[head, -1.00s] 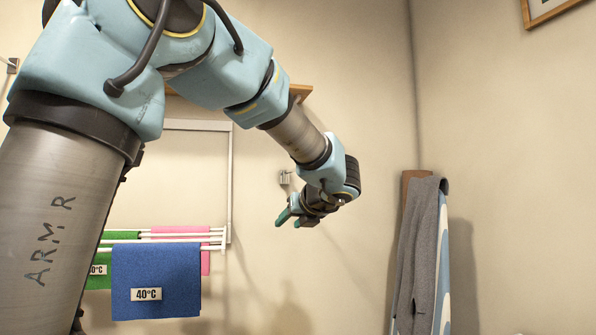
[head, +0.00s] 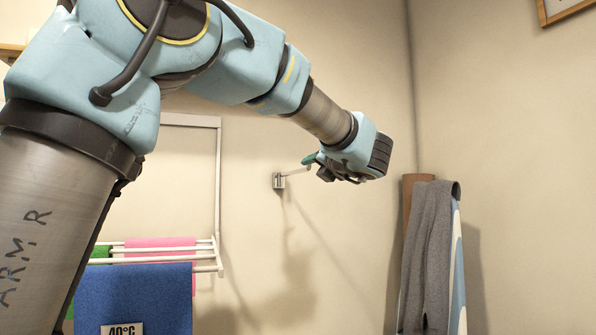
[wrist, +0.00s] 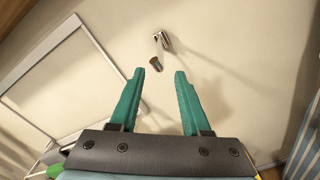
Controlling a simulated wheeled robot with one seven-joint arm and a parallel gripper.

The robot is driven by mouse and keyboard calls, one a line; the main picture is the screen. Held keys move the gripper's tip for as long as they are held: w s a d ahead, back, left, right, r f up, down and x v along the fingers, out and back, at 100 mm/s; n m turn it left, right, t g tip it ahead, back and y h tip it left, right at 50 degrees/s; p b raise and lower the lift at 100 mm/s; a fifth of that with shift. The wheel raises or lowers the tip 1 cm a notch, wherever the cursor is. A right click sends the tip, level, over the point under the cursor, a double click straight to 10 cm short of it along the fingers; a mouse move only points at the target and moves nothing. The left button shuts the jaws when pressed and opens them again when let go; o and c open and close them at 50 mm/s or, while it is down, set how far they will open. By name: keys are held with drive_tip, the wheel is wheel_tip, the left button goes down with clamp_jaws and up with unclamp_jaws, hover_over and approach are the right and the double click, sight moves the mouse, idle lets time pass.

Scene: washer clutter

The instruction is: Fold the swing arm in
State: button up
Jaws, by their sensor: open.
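The swing arm (head: 296,172) is a short thin rod that sticks out from a small metal wall bracket (head: 279,181). In the wrist view the bracket (wrist: 163,41) is above the fingers, and the swing arm's dark round end (wrist: 155,64) points toward me. My gripper (head: 312,165) is open, with green fingers, and is just right of the swing arm in the head view. In the wrist view the swing arm's end appears in line with the gap between my fingertips (wrist: 158,75). I cannot tell whether they touch.
A white drying rack (head: 218,190) with a blue towel (head: 135,290) and a pink towel (head: 160,243) is on the left. An ironing board (head: 458,260) with a grey cloth (head: 429,250) leans in the right corner.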

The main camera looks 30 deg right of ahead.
sight(304, 171)
drive_tip(key=w, duration=0.3)
drive_tip(key=w+p, duration=0.1)
drive_tip(key=w, duration=0.2)
drive_tip(key=w+d+p, duration=0.1)
drive_tip(key=w, duration=0.2)
drive_tip(key=shift+w, duration=0.1)
clamp_jaws()
drive_tip(key=shift+d, duration=0.1)
drive_tip(key=shift+d+f, duration=0.1)
drive_tip(key=shift+f, duration=0.05)
idle(0.9)
